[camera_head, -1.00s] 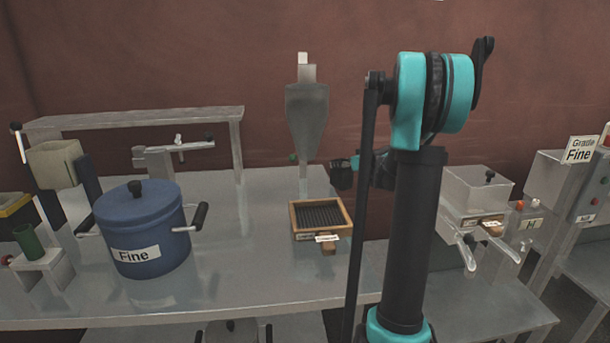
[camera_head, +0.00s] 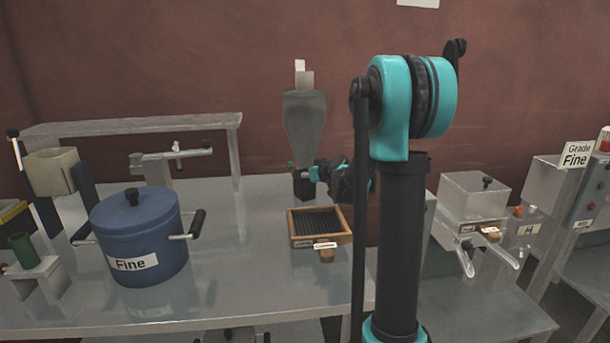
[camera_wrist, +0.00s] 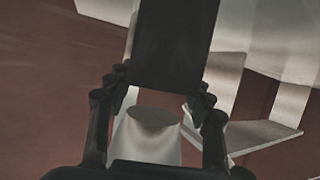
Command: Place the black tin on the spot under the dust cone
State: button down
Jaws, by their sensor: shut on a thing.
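The black tin (camera_head: 303,187) is held by my gripper (camera_head: 312,174) just below the narrow end of the grey dust cone (camera_head: 305,122) in the head view. In the wrist view the dark tin (camera_wrist: 172,45) fills the space between the fingertips of my gripper (camera_wrist: 160,90), which is shut on it. A pale tapered shape (camera_wrist: 148,138) shows between the fingers there, probably the cone. The spot under the cone is hidden behind the tin and the tray, and I cannot tell whether the tin touches the table.
A wooden-framed sieve tray (camera_head: 293,238) lies on the table in front of the tin. A hopper box (camera_head: 470,200) is to the right. Table between pot and tray is clear.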

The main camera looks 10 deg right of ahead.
jog(key=c, duration=0.6)
grip_release()
jog(key=v, duration=1.2)
jog(key=shift+d+r, duration=0.1)
